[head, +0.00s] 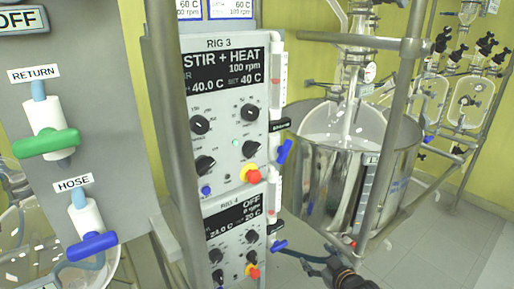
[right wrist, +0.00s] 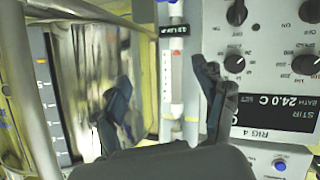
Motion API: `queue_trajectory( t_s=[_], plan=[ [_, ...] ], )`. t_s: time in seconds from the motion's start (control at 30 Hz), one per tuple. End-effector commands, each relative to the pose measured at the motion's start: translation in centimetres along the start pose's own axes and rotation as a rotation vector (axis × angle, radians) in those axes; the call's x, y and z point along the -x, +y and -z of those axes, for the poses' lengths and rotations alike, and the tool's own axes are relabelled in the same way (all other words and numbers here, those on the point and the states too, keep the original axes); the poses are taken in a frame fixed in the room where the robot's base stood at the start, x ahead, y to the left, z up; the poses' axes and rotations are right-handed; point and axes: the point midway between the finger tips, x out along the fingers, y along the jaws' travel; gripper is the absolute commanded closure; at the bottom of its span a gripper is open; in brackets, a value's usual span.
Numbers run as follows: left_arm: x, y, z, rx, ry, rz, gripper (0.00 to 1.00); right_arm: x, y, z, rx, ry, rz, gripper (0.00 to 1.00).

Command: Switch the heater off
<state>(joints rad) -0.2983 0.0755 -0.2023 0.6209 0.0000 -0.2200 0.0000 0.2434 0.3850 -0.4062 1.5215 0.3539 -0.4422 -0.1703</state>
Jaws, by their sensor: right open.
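The RIG 3 control box (head: 228,130) is in the head view. Its display (head: 224,73) reads STIR + HEAT, 100 rpm, 40.0 C, set 40 C. My right gripper (head: 337,264) is low, right of RIG 4, apart from both boxes. My left gripper is out of view.
A grey post (head: 172,130) stands just left of the boxes. A metal bath vessel (head: 335,170) with glassware stands right, behind a frame post (head: 388,130). A panel with a green valve handle (head: 47,143) and a blue handle (head: 92,245) is at left. Blue-handled valves (head: 284,151) edge the boxes.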

Motion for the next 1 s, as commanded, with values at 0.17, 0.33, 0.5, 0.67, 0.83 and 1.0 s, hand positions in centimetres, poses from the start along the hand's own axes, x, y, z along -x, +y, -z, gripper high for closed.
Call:
queue_trajectory(
  t_s=[0.17,0.33,0.5,0.67,0.83,1.0],
  plan=[
    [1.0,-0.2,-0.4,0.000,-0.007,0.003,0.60,5.3,0.2,19.2,0.161,0.289,0.060,0.28],
    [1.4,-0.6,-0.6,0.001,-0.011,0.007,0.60,10.7,-1.7,28.1,0.273,0.444,0.112,0.28],
    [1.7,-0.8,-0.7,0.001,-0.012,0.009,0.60,12.5,-2.8,30.9,0.313,0.494,0.133,0.28],
    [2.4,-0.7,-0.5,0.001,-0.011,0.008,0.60,10.8,-3.2,32.1,0.312,0.496,0.133,0.28],
    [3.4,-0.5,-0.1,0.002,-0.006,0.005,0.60,7.8,-3.9,33.8,0.311,0.495,0.134,0.28],
    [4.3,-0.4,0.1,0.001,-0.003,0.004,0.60,4.8,-4.5,35.2,0.311,0.495,0.133,0.28]
  ],
)
